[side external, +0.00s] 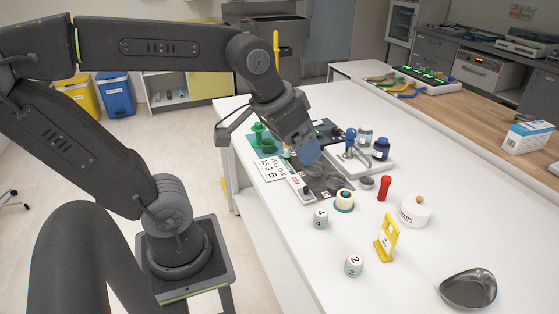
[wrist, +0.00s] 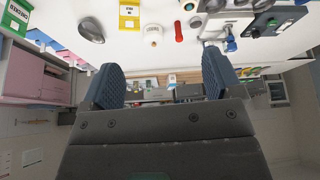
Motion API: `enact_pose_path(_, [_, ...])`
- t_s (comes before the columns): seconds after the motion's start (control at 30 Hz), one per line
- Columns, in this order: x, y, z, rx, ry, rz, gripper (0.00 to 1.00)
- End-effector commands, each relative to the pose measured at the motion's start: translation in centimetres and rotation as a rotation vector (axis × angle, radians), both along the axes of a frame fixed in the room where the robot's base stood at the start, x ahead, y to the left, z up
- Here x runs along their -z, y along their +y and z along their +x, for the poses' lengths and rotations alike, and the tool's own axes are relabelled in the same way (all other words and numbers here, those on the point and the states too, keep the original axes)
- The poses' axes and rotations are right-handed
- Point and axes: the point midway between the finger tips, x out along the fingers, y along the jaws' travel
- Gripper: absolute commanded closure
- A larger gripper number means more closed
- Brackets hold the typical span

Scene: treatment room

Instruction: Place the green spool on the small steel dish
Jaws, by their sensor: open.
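A green spool-shaped piece (side external: 258,131) stands on the teal mat at the far left of the white table in the side view. More green lies just beside it, so its exact outline is hard to tell. A small grey steel dish (side external: 367,182) sits mid-table, left of the red cylinder. My gripper (side external: 307,152) hangs over the dark tray area, to the right of the green piece. In the wrist view its two blue pads (wrist: 164,85) are apart with nothing between them.
A larger steel dish (side external: 468,288) is at the front right. Blue-capped bottles (side external: 381,149) stand behind. The front table is mostly clear.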

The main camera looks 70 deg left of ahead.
Motion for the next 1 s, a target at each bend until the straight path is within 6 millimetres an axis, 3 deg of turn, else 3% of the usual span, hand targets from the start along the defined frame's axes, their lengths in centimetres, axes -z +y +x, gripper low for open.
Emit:
enact_pose_path(0.1, [1.4,-1.7,-2.6,0.086,-0.031,0.012,0.15])
enact_pose_path(0.2, [2.0,-2.2,-3.5,0.119,-0.043,0.016,0.11])
enact_pose_path(0.7, [2.4,-2.0,-3.6,0.125,-0.036,0.030,0.11])
enact_pose_path(0.87, [4.2,1.2,-2.7,0.133,0.056,0.189,0.11])
enact_pose_path(1.0, [6.7,7.2,-1.8,0.184,0.232,0.454,0.11])
